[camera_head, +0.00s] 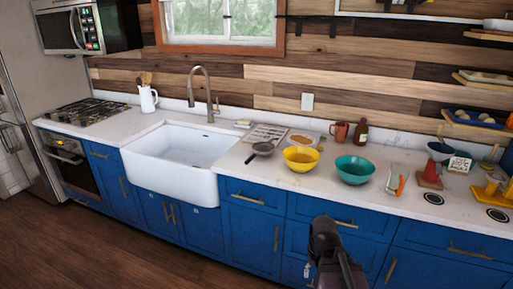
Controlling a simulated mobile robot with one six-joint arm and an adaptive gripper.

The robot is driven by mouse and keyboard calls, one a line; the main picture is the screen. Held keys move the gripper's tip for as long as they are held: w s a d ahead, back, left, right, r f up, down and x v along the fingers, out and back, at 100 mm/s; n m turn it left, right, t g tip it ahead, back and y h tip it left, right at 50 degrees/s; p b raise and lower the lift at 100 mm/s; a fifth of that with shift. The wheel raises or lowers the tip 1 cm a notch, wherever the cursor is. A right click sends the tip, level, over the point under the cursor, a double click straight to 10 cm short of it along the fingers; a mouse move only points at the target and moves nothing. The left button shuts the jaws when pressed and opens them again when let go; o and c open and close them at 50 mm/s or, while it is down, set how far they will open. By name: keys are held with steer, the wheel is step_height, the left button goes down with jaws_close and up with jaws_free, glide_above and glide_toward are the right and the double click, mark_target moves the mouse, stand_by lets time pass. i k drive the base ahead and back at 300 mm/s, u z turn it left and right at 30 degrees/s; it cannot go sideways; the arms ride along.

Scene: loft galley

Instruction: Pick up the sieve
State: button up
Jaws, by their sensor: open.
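The sieve (263,148) appears as a small dark round bowl with a short handle pointing to the lower left. It lies on the white countertop just right of the sink, near the front edge. Its mesh is too small to make out. A dark jointed part of my arm rises at the bottom centre, in front of the blue cabinets and well below and right of the sieve. The jaws of my gripper do not show.
A yellow bowl (300,163) stands close to the right of the sieve, then a teal bowl (354,174). A tray (267,134) lies behind it. The white sink (175,165) is to the left. Mug, bottle and utensils stand further right. Floor at lower left is clear.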

mark_target(262, 149)
steer(key=u, duration=0.1)
steer(key=i, duration=1.15)
steer(key=z, duration=0.15)
